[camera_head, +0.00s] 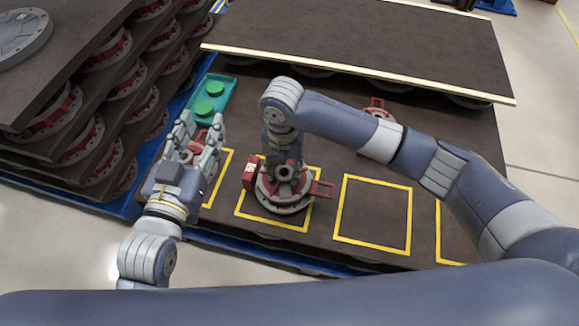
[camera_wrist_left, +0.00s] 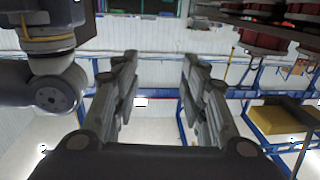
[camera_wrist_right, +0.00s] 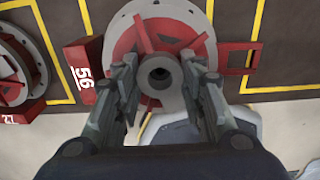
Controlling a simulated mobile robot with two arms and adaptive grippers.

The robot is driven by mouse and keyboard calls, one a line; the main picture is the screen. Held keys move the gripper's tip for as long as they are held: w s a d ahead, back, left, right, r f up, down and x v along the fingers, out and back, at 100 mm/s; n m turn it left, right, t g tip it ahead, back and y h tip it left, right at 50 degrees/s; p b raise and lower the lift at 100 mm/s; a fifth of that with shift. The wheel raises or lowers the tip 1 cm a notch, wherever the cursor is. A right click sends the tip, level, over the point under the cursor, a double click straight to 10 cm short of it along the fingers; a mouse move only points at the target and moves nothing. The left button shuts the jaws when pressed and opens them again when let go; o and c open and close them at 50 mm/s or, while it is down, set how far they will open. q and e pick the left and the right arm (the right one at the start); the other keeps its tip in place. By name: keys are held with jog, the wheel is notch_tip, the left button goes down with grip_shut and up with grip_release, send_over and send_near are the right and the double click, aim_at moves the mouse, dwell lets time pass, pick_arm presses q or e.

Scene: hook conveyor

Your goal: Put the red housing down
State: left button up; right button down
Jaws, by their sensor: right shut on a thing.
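The red housing (camera_head: 285,200) has a grey round base, a grey central hub, a red side box marked 56 and a red bracket. It is upright over a yellow-outlined square on the dark board. Whether its base touches the board I cannot tell. My right gripper (camera_wrist_right: 160,68) points down and is shut on the grey hub of this red housing (camera_wrist_right: 123,42). Its fingers lie on both sides of the hub. My left gripper (camera_head: 198,142) is open and empty, left of the housing; the left wrist view shows its fingers (camera_wrist_left: 158,75) apart with nothing between them.
A second housing (camera_wrist_right: 15,75) stands left of the held one, partly hidden by my left gripper in the head view. A yellow square (camera_head: 373,215) to the right is empty. Another housing (camera_head: 378,140) is behind, near a raised board (camera_head: 370,45). A green tray (camera_head: 222,92) lies at the back left.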

notch_tip(320, 180, down, 3)
jog(key=shift+a+r+b, duration=0.1)
jog(key=shift+b, duration=0.7)
pick_arm(q)
notch_tip(320, 180, up, 8)
jog(key=t+h, duration=0.1)
jog(key=t, duration=0.3)
jog(key=shift+s+d+f+h, duration=0.15)
jog(key=shift+s+d+h, duration=0.25)
jog(key=shift+s, duration=0.05)
pick_arm(e)
jog(key=shift+f, duration=0.2)
jog(key=c, duration=1)
grip_release()
jog(key=shift+s+f, duration=0.1)
jog(key=shift+f, duration=0.05)
jog(key=shift+c, duration=0.2)
pick_arm(q)
jog(key=shift+f, duration=0.1)
